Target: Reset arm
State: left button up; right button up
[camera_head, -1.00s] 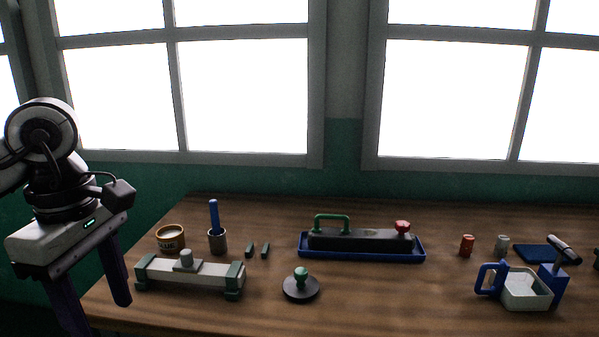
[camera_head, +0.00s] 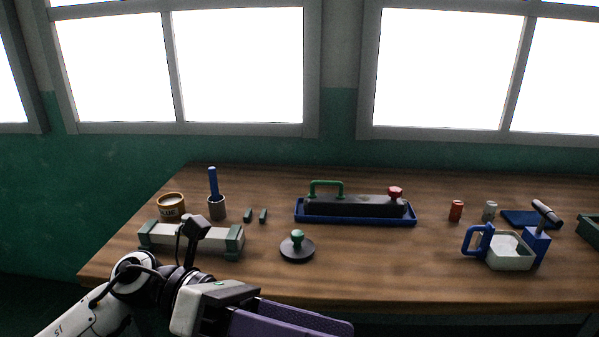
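My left gripper (camera_head: 335,330) is low at the bottom middle of the view, in front of the table's front edge. Its purple fingers point right and the lower one is cut off by the frame. They overlap in this view, so I cannot tell the gap between them. It is apart from everything on the table, and I see nothing held. My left arm comes in from the lower left and covers part of the grey block with green ends (camera_head: 215,240). My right gripper is not in view.
On the wooden table (camera_head: 400,275) are a glue tub (camera_head: 171,208), a cup with a blue handle (camera_head: 216,207), a black disc with green knob (camera_head: 297,248), a blue tray (camera_head: 300,217), a red can (camera_head: 456,211) and a white box with blue handle (camera_head: 510,251). The front middle is clear.

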pick_arm(q)
jog(key=w+a+n+t+h, duration=0.2)
jog(key=w+n+t+h, duration=0.45)
jog(key=n+t, duration=0.9)
jog(key=w+a+f+n+t+y, duration=0.35)
jog(key=f+n+y, duration=0.4)
jog(key=n, duration=0.25)
jog(key=w+a+f+n+t+y, duration=0.25)
jog(key=a+f+n+y, duration=0.25)
jog(key=f+n+y, duration=0.35)
jog(key=s+a+f+n+g+y, duration=0.2)
jog(key=s+a+f+n+g, duration=0.2)
jog(key=s+f, duration=0.5)
jog(key=s+a+f+n+g+y, duration=0.3)
jog(key=s+f+n, duration=0.6)
jog(key=f, duration=0.8)
jog(key=shift+s+a+g, duration=0.5)
jog(key=shift+a+g, duration=0.05)
jog(key=shift+a, duration=0.1)
